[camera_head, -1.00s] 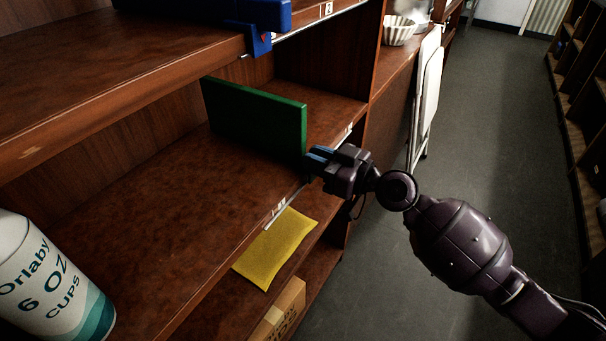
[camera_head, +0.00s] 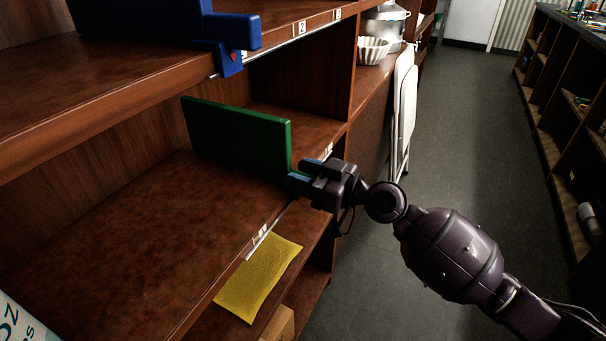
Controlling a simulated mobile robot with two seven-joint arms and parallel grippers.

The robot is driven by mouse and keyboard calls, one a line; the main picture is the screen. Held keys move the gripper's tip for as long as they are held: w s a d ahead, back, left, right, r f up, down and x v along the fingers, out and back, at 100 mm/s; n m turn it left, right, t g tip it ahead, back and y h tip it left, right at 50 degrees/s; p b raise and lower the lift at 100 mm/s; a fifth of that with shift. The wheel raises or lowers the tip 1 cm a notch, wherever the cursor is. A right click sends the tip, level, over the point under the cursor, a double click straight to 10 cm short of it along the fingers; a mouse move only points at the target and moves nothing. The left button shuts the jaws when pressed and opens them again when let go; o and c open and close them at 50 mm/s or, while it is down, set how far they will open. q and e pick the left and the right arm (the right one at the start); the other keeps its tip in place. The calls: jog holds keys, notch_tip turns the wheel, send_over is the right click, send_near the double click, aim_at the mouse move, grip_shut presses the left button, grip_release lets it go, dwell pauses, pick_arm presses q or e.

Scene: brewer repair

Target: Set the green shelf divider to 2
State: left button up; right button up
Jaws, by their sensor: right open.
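The green shelf divider (camera_head: 237,138) stands upright on the middle wooden shelf (camera_head: 150,225), toward its right part. A white label strip (camera_head: 262,238) runs along that shelf's front edge; one marking shows left of the divider and another label (camera_head: 328,150) shows to the right, too small to read surely. My right gripper (camera_head: 301,174) is open at the divider's front edge, with its blue-tipped fingers close to the divider's lower front corner. I cannot tell whether they touch it. My left gripper is not in view.
A blue divider (camera_head: 232,42) sits on the upper shelf, whose strip has labels 2 (camera_head: 301,29) and 3. A white folded chair or stool (camera_head: 403,105) leans at the shelf's far end. The floor on the right is clear.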

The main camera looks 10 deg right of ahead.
jog(key=shift+s+d, duration=0.1)
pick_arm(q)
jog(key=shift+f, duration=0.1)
pick_arm(e)
jog(key=shift+s+d+f, duration=0.1)
jog(key=shift+s+d, duration=0.05)
jog(key=shift+d, duration=0.1)
pick_arm(q)
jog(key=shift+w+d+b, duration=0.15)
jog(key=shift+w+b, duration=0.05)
jog(key=shift+b, duration=0.6)
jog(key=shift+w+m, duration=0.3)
pick_arm(e)
jog(key=v, duration=1)
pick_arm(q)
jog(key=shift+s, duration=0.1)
